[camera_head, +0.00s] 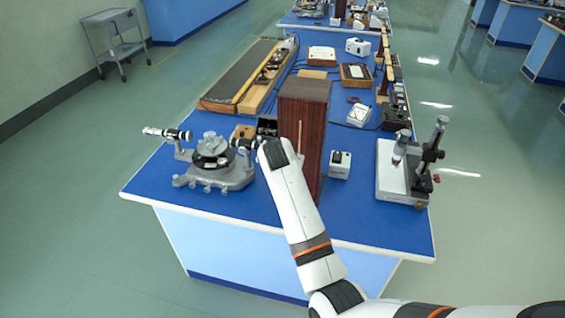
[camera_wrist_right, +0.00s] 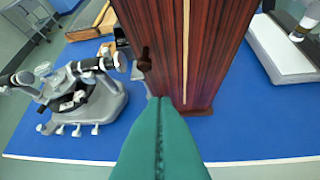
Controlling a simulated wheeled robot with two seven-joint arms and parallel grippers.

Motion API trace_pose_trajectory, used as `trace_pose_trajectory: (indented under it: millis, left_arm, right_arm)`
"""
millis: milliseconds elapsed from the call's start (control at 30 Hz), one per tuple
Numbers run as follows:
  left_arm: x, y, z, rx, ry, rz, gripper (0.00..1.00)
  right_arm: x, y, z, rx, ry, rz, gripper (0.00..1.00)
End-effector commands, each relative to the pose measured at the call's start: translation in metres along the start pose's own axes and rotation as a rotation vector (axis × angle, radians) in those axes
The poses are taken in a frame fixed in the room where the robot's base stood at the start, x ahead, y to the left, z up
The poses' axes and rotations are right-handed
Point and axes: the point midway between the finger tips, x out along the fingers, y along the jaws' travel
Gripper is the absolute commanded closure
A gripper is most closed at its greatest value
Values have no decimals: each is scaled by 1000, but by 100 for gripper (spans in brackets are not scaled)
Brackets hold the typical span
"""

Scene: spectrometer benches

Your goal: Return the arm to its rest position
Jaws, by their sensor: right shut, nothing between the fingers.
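My right arm comes in from the lower right in the head view and reaches over the front of the blue bench (camera_head: 240,215). Its white wrist ends between the spectrometer (camera_head: 215,160) and the tall dark-red wooden box (camera_head: 305,95). In the right wrist view my right gripper (camera_wrist_right: 160,100) has its green fingers together and empty. The fingertips appear in front of the box's (camera_wrist_right: 215,50) lower left edge; whether they touch it I cannot tell. The spectrometer (camera_wrist_right: 85,100) lies to their left. My left gripper is not in view.
A small white device (camera_head: 340,165) stands right of the box. A microscope on a stand (camera_head: 405,175) is at the bench's right side. A long wooden instrument (camera_head: 245,75) and several small boxes lie behind. Bare bench top shows along the front edge.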

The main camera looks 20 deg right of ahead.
Motion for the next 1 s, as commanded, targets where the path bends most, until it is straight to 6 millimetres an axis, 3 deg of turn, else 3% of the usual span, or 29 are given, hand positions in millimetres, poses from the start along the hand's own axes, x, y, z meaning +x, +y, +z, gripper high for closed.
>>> trace_pose_trajectory:
  millis: [233, 600, 700, 767, 867, 1000]
  left_arm:
    - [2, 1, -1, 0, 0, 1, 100]
    - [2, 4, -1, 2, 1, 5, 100]
    - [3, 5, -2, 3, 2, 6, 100]
    - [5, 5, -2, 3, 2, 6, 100]
    - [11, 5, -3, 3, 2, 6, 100]
    - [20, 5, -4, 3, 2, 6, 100]
  right_arm:
    - [-9, -1, 0, -1, 0, -1, 100]
    - [-9, -1, 0, 0, 0, -1, 100]
    - [-3, -3, -8, -14, 9, -2, 100]
    - [8, -6, -23, -40, 24, -1, 100]
    - [36, -16, -66, -119, 66, 4, 100]
    - [84, -43, -157, -267, 153, 26, 100]
